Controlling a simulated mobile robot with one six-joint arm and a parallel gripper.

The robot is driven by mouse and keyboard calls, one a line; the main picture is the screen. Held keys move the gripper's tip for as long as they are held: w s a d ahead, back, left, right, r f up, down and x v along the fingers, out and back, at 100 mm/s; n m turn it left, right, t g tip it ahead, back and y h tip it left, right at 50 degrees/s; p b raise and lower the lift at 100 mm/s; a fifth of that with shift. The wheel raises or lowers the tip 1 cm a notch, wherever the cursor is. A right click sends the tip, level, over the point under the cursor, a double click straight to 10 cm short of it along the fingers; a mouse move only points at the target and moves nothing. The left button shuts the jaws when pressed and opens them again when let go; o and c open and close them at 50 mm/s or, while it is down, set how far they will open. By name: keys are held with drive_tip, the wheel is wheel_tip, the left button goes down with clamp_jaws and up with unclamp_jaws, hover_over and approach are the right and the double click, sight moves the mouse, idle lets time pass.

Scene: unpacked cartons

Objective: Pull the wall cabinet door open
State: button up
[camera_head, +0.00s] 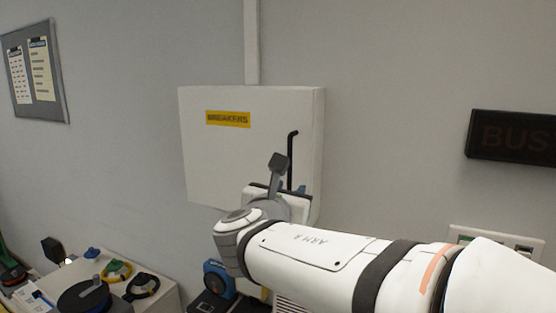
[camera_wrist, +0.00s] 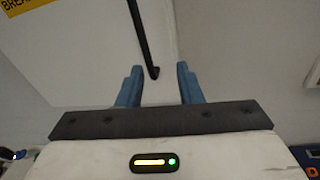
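The wall cabinet (camera_head: 215,155) is a white box on the grey wall with a yellow "BREAKERS" label, and its door looks closed. Its black bar handle (camera_head: 291,160) runs upright near the door's right edge. In the wrist view the handle (camera_wrist: 142,40) comes down from the top and its lower end lies between the blue fingers. My gripper (camera_wrist: 157,85) is open, with a finger on each side of the handle and gaps on both sides. I cannot tell how far the fingertips are from the door. In the head view my arm hides the cabinet's lower right part and most of the gripper.
A white conduit (camera_head: 251,42) rises from the cabinet top. A notice board (camera_head: 35,70) hangs at far left. A table (camera_head: 165,297) with tape rolls and tools stands at lower left.

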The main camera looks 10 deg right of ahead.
drive_tip(key=w+d+r+n+t+p, duration=0.1)
drive_tip(key=w+r+n, duration=0.1)
drive_tip(key=w, duration=0.5)
drive_tip(key=shift+w+d+p, duration=0.3)
drive_tip(key=shift+w+d, duration=0.05)
drive_tip(key=shift+r, duration=0.1)
drive_tip(key=shift+c, duration=0.4)
clamp_jaws()
